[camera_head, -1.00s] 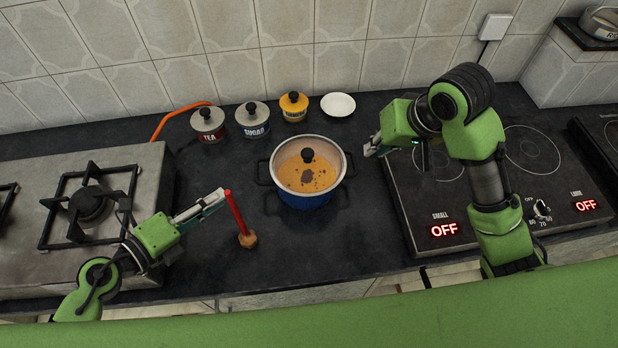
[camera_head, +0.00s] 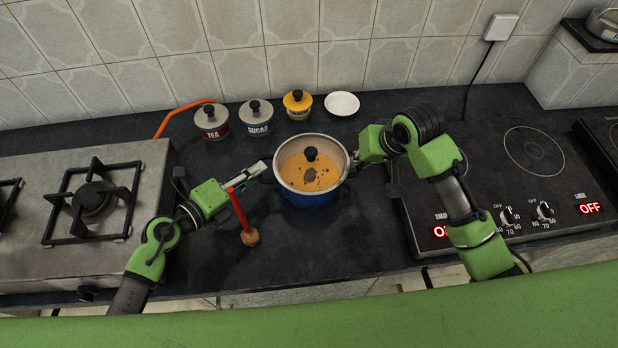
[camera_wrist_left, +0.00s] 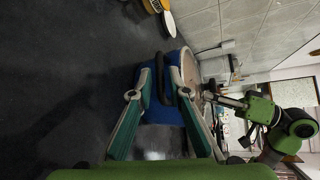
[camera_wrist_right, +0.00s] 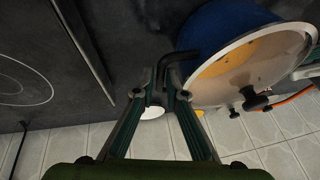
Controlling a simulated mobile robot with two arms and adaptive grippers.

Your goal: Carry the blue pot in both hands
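The blue pot (camera_head: 308,194) stands upright on the dark counter with its glass lid and black knob on; orange food shows through the lid. My left gripper (camera_head: 264,168) is at the pot's left side. In the left wrist view, its open fingers (camera_wrist_left: 160,72) lie on both sides of a black pot handle (camera_wrist_left: 161,84), with gaps beside it. My right gripper (camera_head: 354,162) is at the pot's right side. In the right wrist view, its fingers (camera_wrist_right: 162,74) straddle the other black handle (camera_wrist_right: 180,57) and look open, not closed on it.
A red stick with a brown end (camera_head: 241,212) is close to my left gripper. Tea (camera_head: 211,124), sugar (camera_head: 256,121) and yellow (camera_head: 298,107) jars and a white plate (camera_head: 342,103) stand behind. A gas hob (camera_head: 120,217) is left, an electric hob (camera_head: 500,175) right.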

